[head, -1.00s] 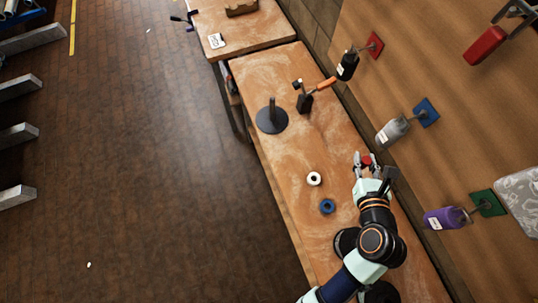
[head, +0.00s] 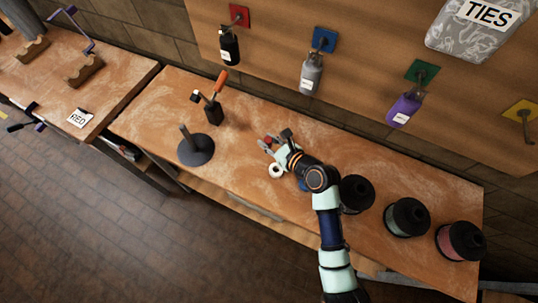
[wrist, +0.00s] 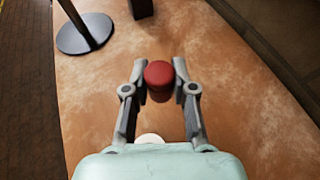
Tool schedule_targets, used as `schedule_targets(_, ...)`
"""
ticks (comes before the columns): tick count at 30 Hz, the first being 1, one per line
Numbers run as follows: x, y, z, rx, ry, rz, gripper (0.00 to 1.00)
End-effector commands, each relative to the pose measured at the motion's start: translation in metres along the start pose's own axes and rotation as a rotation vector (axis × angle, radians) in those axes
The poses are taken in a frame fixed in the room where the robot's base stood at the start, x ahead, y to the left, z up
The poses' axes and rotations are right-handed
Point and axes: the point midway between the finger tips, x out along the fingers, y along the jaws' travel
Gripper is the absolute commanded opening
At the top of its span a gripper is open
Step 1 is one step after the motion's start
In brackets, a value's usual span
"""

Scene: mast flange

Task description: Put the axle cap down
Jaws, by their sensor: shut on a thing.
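The axle cap appears to be the red round piece (wrist: 159,80) between the fingertips in the wrist view. It also shows as a small red spot (head: 268,139) in the head view. My gripper (head: 269,144) is shut on it and holds it over the wooden bench (head: 240,190). The gap between cap and bench is hard to judge. A white ring (head: 276,171) lies near my gripper, and its edge shows at the bottom of the wrist view (wrist: 150,138). A blue ring (head: 303,186) is mostly hidden by my arm.
A dark post on a round base (head: 196,149) stands left of my gripper. A black block with an orange-handled tool (head: 213,111) is behind it. Several black-flanged spools (head: 407,216) stand right. Bottles (head: 312,72) hang on the back board. Bench between post and gripper is clear.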

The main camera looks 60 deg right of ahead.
Motion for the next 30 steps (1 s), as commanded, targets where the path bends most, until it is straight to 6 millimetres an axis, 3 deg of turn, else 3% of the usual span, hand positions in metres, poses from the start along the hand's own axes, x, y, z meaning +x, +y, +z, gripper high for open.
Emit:
schedule_targets(1, 0.007, 0.0, -0.017, 0.003, 0.001, 0.001, 0.02)
schedule_targets(3, 0.011, 0.0, -0.027, 0.001, 0.0, 0.0, 0.02)
schedule_targets(11, 0.015, 0.0, -0.036, 0.0, -0.001, 0.001, 0.02)
schedule_targets(18, 0.031, 0.0, -0.074, 0.001, 0.001, 0.0, 0.02)
schedule_targets(29, 0.032, 0.0, -0.075, 0.0, 0.0, 0.001, 0.02)
schedule_targets(30, 0.031, 0.0, -0.075, 0.0, -0.001, 0.001, 0.3)
